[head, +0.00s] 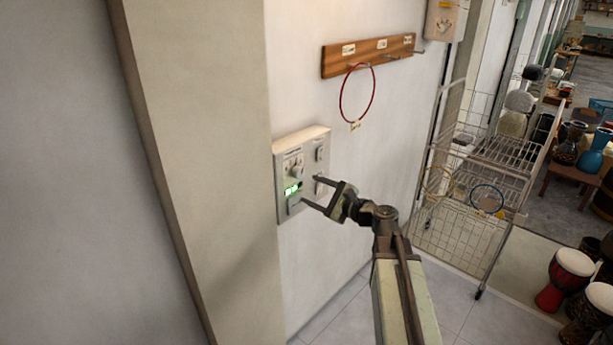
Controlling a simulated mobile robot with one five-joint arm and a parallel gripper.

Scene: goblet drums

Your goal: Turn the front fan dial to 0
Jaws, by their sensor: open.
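A pale control panel (305,160) is fixed on the white wall at the left of the middle. It carries a round whitish dial (296,172) at its upper left, with a lit green display (292,189) below it. Small switches sit on its right side. I cannot read the dial's setting or its label. My gripper (309,190) is open and empty, its two fingers pointing left at the panel's lower right part, below and right of the dial. I cannot tell whether the fingertips touch the panel.
A wooden peg rail (368,55) with a red ring (357,92) hangs above right of the panel. A wire rack (470,190) stands to the right, with drums (565,280) beyond it. A beige pillar (200,150) juts out left of the panel.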

